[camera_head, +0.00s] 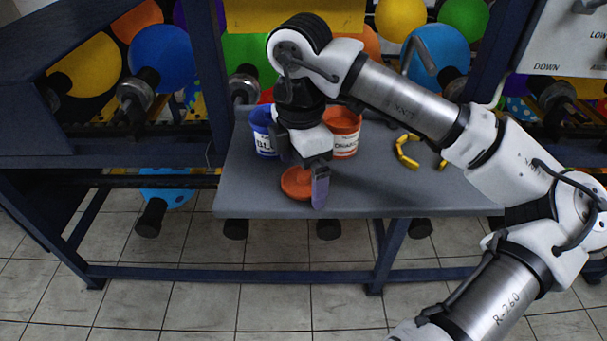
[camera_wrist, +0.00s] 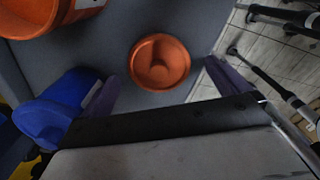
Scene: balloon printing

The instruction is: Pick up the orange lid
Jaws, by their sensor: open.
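The orange lid (camera_head: 297,183) lies flat on the grey table (camera_head: 420,190) near its front edge. In the wrist view the round lid (camera_wrist: 159,62) shows a raised grip across its middle. My gripper (camera_head: 300,178) is above the lid with its fingers pointing down. In the wrist view the two purple-grey fingers of my gripper (camera_wrist: 160,84) are spread wide, with the lid between and just beyond them. The gripper is empty. In the head view one finger partly covers the lid's right side.
A blue tub (camera_head: 263,132) and an orange tub (camera_head: 343,132) stand behind the gripper. Yellow curved pieces (camera_head: 406,151) lie to the right on the table. Balloons and machine frames stand behind. The table's front edge is close to the lid.

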